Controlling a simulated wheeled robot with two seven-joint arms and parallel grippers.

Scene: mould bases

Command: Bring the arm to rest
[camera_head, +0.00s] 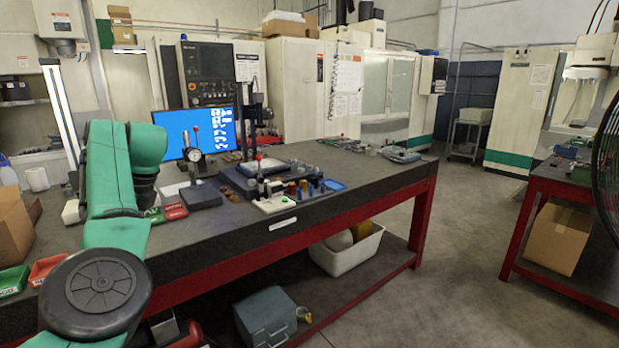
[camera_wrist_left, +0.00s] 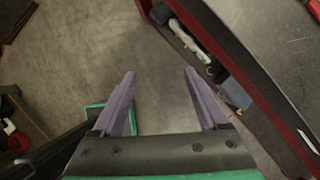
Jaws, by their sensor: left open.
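My left arm (camera_head: 108,210) is green and comes in from the left in the head view, bent in front of the workbench (camera_head: 395,178). Its gripper is hidden or out of frame there. In the left wrist view my left gripper (camera_wrist_left: 158,75) is open, with its two purple-grey fingers wide apart and nothing between them. It hangs over bare grey floor (camera_wrist_left: 110,40), beside the red-edged bench (camera_wrist_left: 233,50) at the right. My right gripper is in neither view.
The bench carries a blue-screened monitor (camera_head: 172,133), a dial gauge stand (camera_head: 197,160) and small parts. A white bin (camera_head: 345,262) and a grey toolbox (camera_head: 268,315) sit on its lower shelf. A second bench (camera_head: 545,190) stands at the right, with free floor between.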

